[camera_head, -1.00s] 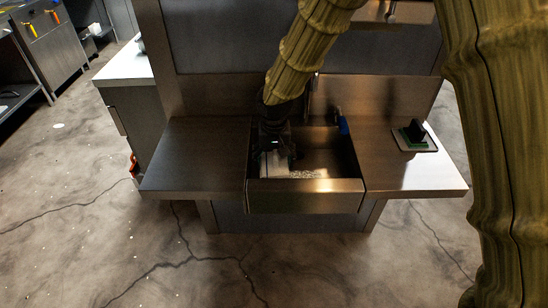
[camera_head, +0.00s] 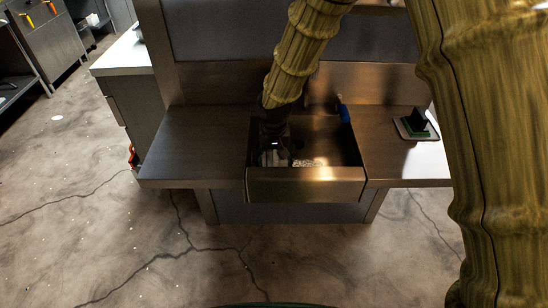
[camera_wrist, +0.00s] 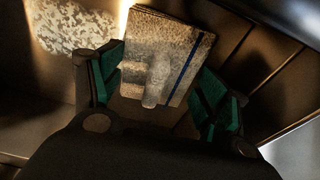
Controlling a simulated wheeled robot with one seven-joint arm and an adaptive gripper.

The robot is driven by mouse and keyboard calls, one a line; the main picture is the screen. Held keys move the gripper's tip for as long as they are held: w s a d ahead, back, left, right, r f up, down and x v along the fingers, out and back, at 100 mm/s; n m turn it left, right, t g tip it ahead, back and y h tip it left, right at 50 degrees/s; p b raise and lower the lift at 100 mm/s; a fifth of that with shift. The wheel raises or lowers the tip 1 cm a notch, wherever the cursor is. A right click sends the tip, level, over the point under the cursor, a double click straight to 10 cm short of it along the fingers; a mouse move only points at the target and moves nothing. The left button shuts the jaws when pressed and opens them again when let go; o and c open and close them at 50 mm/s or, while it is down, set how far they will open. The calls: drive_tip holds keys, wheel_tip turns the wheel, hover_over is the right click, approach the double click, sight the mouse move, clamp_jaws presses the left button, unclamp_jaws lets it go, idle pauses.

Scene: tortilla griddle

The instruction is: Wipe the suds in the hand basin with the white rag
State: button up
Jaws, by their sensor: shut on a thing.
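The hand basin (camera_head: 306,185) is a steel trough set between two steel counters in the head view. My gripper (camera_head: 275,152) reaches down into its left part. The white rag (camera_wrist: 170,55) has a dark blue stripe and sits between the green-padded fingers of my gripper (camera_wrist: 160,88) in the wrist view. In the head view only a small pale bit of the rag (camera_head: 268,158) shows. The suds (camera_head: 310,163) are a white speckled patch on the basin floor, right of my gripper. In the wrist view the suds (camera_wrist: 75,28) lie at upper left, apart from the rag.
The basin's walls stand close around my gripper. A small stand with a dark and green block (camera_head: 416,124) is on the right counter. The left counter (camera_head: 195,145) is bare.

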drive_tip(key=shift+f, duration=0.6)
idle(0.4)
drive_tip(key=o, duration=0.7)
drive_tip(key=shift+r+p, duration=0.35)
idle(0.5)
drive_tip(key=shift+s, duration=0.15)
clamp_jaws()
